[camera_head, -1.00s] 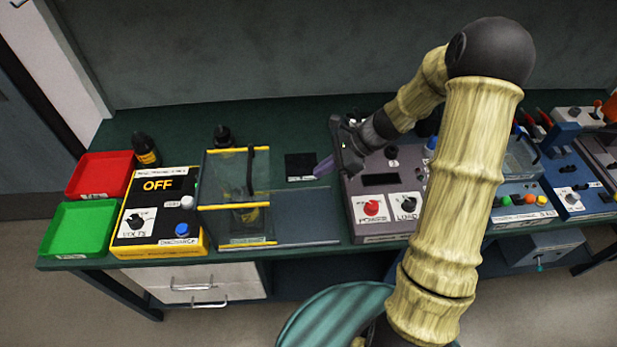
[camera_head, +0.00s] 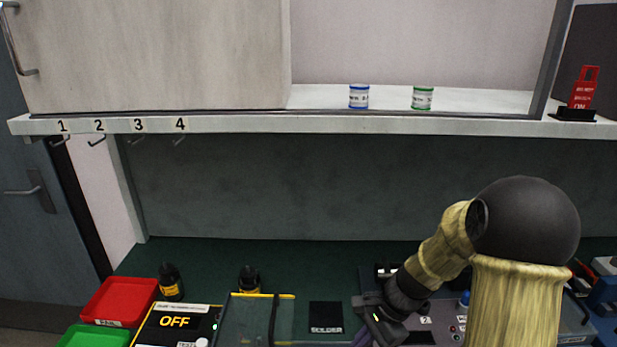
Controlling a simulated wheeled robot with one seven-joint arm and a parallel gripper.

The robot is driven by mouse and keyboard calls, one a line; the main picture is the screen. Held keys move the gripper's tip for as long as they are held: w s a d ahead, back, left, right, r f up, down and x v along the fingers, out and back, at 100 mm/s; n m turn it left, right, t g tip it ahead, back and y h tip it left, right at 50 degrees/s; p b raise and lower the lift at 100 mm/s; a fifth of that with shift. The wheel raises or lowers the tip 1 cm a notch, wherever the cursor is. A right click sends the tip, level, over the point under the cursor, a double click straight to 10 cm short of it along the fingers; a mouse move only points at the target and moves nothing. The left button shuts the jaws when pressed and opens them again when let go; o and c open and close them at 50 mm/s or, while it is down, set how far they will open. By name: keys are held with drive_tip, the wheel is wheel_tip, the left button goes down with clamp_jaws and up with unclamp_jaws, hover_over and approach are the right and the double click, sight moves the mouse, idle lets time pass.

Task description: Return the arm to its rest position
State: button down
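My arm reaches in from the lower right, with a dark ball-shaped elbow and pale ringed links. My gripper (camera_head: 362,338) hangs low over the bench at the bottom of the view, between the black pad marked SOLDER (camera_head: 326,317) and the grey instrument panel (camera_head: 438,325).
A red tray (camera_head: 93,311), a green tray (camera_head: 92,336) and a box reading OFF (camera_head: 150,338) stand at the left. A clear-walled yellow-edged case (camera_head: 236,325) is left of the pad.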

drive_tip(key=s+d+r+n+t+h, duration=0.3)
drive_tip(key=s+r+n+h, duration=0.2)
drive_tip(key=s+n, duration=0.4)
drive_tip(key=n, duration=0.3)
drive_tip(key=shift+d+r+n, duration=0.2)
drive_tip(key=shift+r+n, duration=0.05)
drive_tip(key=shift+n, duration=0.15)
drive_tip(key=shift+a, duration=0.1)
